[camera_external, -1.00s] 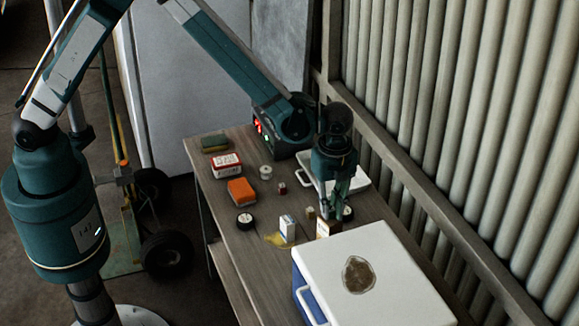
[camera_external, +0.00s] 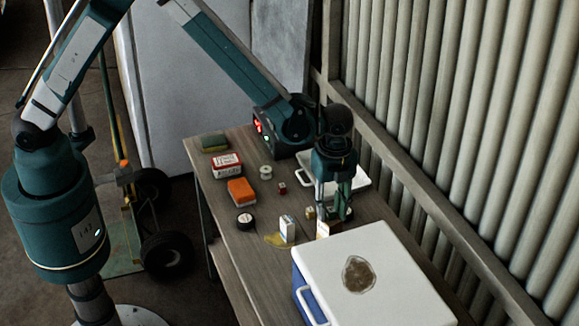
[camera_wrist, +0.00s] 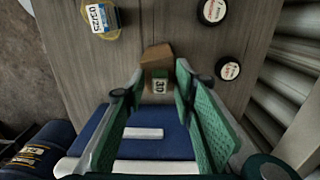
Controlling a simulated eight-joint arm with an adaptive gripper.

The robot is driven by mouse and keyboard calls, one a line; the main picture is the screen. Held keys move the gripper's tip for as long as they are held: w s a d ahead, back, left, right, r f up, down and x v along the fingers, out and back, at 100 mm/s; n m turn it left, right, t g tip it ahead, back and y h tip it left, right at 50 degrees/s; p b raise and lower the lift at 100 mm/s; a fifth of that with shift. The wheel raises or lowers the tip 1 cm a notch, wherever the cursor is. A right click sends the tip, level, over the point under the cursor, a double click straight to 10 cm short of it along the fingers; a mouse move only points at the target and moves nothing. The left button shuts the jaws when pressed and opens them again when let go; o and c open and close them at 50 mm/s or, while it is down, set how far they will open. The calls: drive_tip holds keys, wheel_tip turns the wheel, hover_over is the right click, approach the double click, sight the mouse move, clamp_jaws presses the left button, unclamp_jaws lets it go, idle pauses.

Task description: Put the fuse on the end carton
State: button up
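My gripper (camera_external: 334,208) is open above the table, just behind the white-lidded cooler. In the wrist view its green-padded fingers (camera_wrist: 157,88) stand apart on either side of a small green piece marked 30, which looks like the fuse (camera_wrist: 159,85). The fuse appears at the near side of a brown carton (camera_wrist: 156,54), and neither finger visibly grips it. I cannot tell whether it rests fully on the carton. The carton (camera_external: 324,230) is partly hidden by the gripper in the external view. A white carton (camera_external: 287,229) stands to its left on a yellow patch.
The large cooler (camera_external: 375,262) stands close in front. Round black tins (camera_wrist: 228,69) lie to the right of the carton. An orange block (camera_external: 241,191), a red-and-white box (camera_external: 227,165) and a white tray (camera_external: 358,177) stand farther back. The corrugated wall (camera_external: 450,130) borders the right.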

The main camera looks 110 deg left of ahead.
sight(330, 210)
drive_tip(key=shift+r, duration=0.1)
wheel_tip(330, 210, up, 12)
idle(0.8)
idle(0.6)
drive_tip(key=s+d+r+n+t, duration=0.2)
drive_tip(key=s+d+r, duration=0.5)
drive_tip(key=d+r, duration=0.25)
drive_tip(key=s+d+r+n+t, duration=0.1)
drive_tip(key=s+d+r+n, duration=0.1)
drive_tip(key=s+d+r, duration=0.65)
drive_tip(key=s+d+r+n+t, duration=0.1)
drive_tip(key=s+d+n+t, duration=0.1)
drive_tip(key=s+d, duration=0.4)
drive_tip(key=s+d+r+n+t, duration=0.1)
drive_tip(key=s+d, duration=0.6)
drive_tip(key=s, duration=0.7)
drive_tip(key=shift+r+n+t, duration=0.25)
drive_tip(key=shift+n+t, duration=0.35)
drive_tip(key=shift+n, duration=0.4)
